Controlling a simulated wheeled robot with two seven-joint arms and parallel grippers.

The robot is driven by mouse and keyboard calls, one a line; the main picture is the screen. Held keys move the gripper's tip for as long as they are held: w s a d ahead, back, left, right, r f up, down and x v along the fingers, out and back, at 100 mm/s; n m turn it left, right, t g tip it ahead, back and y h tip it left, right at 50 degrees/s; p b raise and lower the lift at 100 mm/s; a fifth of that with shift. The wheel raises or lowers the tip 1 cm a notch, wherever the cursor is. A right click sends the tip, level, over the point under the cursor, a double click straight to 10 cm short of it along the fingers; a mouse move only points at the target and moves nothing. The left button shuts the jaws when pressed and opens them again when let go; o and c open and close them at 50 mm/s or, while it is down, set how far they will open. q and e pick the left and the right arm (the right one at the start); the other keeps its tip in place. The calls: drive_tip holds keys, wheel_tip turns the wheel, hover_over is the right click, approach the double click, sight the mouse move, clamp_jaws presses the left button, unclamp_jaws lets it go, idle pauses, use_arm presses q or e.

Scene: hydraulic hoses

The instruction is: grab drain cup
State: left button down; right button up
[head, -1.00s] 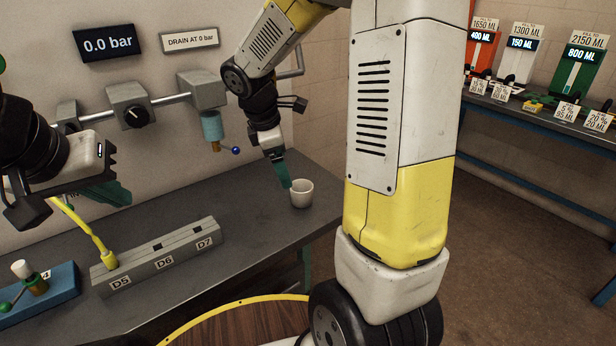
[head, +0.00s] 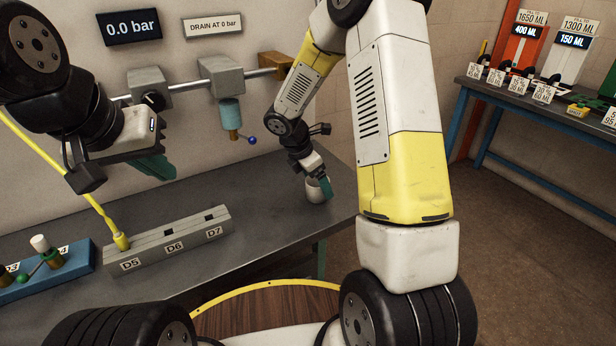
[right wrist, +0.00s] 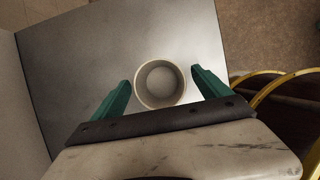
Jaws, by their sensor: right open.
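The drain cup, a small white cup (head: 314,195), stands upright near the right end of the grey bench. In the right wrist view the cup (right wrist: 160,101) is seen from above, round and empty-looking. My right gripper (head: 322,186) is at the cup. In the right wrist view its green fingers (right wrist: 161,77) are open, one on each side of the cup, with a gap visible on both sides. In the head view the gripper partly hides the cup. My left gripper (head: 135,170) hangs above the bench at left; its finger gap is not clear.
A grey block (head: 175,240) marked D5, D6 and D7 holds a yellow hose (head: 88,195) at D5. A blue block (head: 50,272) with a green-handled valve stands left. A teal drain fitting (head: 230,113) hangs from the wall pipe. Another table (head: 530,95) stands at right.

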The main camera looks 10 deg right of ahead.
drive_tip(key=shift+d+f, duration=0.1)
drive_tip(key=shift+f, duration=0.25)
drive_tip(key=c, duration=1.5)
drive_tip(key=shift+o, duration=0.2)
drive_tip(key=shift+r, duration=0.15)
